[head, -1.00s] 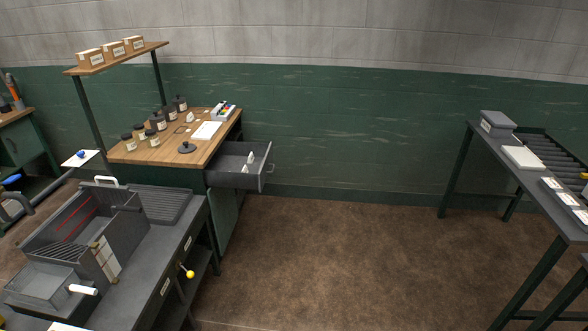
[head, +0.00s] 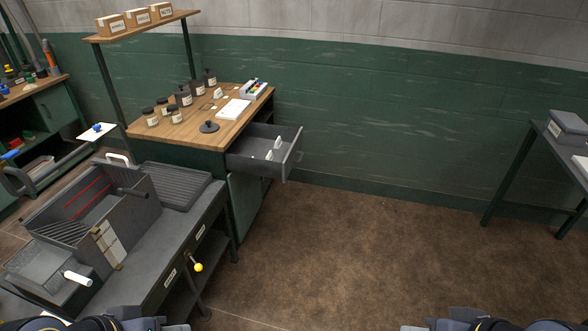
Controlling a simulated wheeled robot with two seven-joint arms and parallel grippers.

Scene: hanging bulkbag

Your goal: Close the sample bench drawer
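The sample bench (head: 200,133) has a wooden top and green sides and stands against the wall, left of centre. Its grey drawer (head: 264,152) is pulled out to the right, with a handle on its front panel (head: 294,155). A few small white items (head: 276,148) lie inside it. Dark parts of my arms show at the bottom edge on the left and right. Neither gripper's fingers can be seen, and nothing of mine touches the drawer.
A dark bench (head: 180,240) with a grey slotted box (head: 95,215) and a yellow-knobbed lever (head: 198,267) stands in front of the sample bench. Another table (head: 540,150) is at the right. Brown floor (head: 370,250) between them is clear.

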